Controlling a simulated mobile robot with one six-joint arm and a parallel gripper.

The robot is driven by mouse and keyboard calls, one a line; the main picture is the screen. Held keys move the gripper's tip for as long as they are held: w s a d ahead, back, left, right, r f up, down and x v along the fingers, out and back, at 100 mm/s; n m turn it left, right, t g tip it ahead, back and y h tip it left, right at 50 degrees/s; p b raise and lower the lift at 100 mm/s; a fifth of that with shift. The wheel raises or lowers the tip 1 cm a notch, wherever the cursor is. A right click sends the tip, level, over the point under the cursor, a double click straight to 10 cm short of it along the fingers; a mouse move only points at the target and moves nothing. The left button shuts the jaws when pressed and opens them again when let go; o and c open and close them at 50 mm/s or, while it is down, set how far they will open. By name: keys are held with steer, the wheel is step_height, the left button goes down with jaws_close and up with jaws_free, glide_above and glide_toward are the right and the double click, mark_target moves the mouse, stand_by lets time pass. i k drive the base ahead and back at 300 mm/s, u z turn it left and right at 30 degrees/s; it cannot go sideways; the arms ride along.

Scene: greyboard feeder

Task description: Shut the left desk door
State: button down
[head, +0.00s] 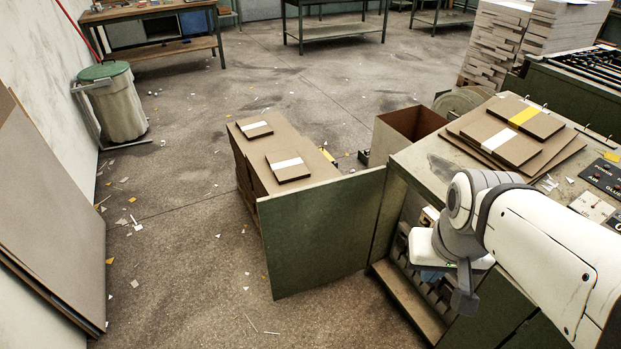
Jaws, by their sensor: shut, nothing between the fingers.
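The left desk door (322,238) is a flat dark green panel. It stands wide open, swung out to the left from the left edge of the green desk (455,165). The compartment behind it shows shelves with several small items, partly hidden by my arm. My gripper (464,303) is a small dark grey end under the white wrist, pointing down in front of the desk's front. It is shut and empty, to the right of the door and apart from it.
Stacked brown boards (285,165) stand just behind the door. An open cardboard box (405,135) stands behind the desk's left side. Large boards (50,215) lean on the left wall. The floor left of the door is clear except for scraps.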

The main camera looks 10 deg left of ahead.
mark_target(313, 235)
steer(key=u, duration=1.85)
steer(key=i, duration=3.45)
steer(key=z, duration=4.2)
